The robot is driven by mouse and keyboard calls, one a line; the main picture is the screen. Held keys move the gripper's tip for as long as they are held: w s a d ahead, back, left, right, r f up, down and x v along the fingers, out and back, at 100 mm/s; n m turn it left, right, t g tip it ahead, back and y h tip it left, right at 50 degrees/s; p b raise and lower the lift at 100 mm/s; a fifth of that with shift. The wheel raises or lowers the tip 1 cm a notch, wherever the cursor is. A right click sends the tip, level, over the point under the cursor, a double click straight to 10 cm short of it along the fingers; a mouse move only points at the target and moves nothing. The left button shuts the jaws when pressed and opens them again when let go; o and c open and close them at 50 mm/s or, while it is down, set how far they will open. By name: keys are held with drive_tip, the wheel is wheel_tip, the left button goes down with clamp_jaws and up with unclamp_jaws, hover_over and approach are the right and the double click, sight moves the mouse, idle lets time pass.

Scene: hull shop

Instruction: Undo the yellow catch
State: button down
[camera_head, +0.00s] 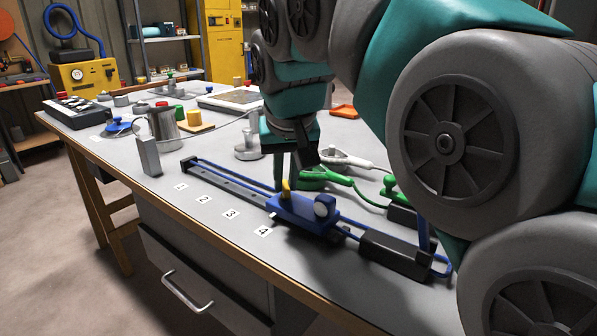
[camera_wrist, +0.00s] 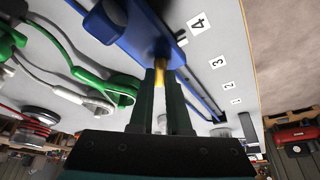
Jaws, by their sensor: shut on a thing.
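The yellow catch (camera_head: 286,188) stands on top of a blue carriage (camera_head: 290,208) that sits on a long dark rail (camera_head: 222,181) with blue edging. In the wrist view the yellow catch (camera_wrist: 158,74) lies between my fingertips, against the blue carriage (camera_wrist: 118,28). My gripper (camera_head: 291,172) comes down from above and is shut on the catch; it also shows in the wrist view (camera_wrist: 160,80). The fingers hide part of the catch.
Number cards 1 to 4, such as card 4 (camera_head: 264,232), lie along the rail's near side. Green clamps (camera_head: 325,177) with cables lie behind the carriage. A grey upright block (camera_head: 149,156) and a metal jug (camera_head: 163,127) stand left of the rail. The front table strip is clear.

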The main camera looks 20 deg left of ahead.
sight(300, 203)
drive_tip(key=n+g+y+p, duration=0.1)
drive_tip(key=n, duration=0.3)
drive_tip(key=shift+w+d+n, duration=0.1)
drive_tip(key=shift+n, duration=0.2)
drive_tip(key=shift+n+g+y, duration=0.4)
drive_tip(key=shift+n+g, duration=0.4)
drive_tip(key=shift+n, duration=1)
drive_tip(key=c, duration=0.9)
unclamp_jaws()
drive_tip(key=shift+r, duration=0.15)
drive_tip(key=shift+v, duration=3.75)
drive_tip(key=shift+d, duration=0.1)
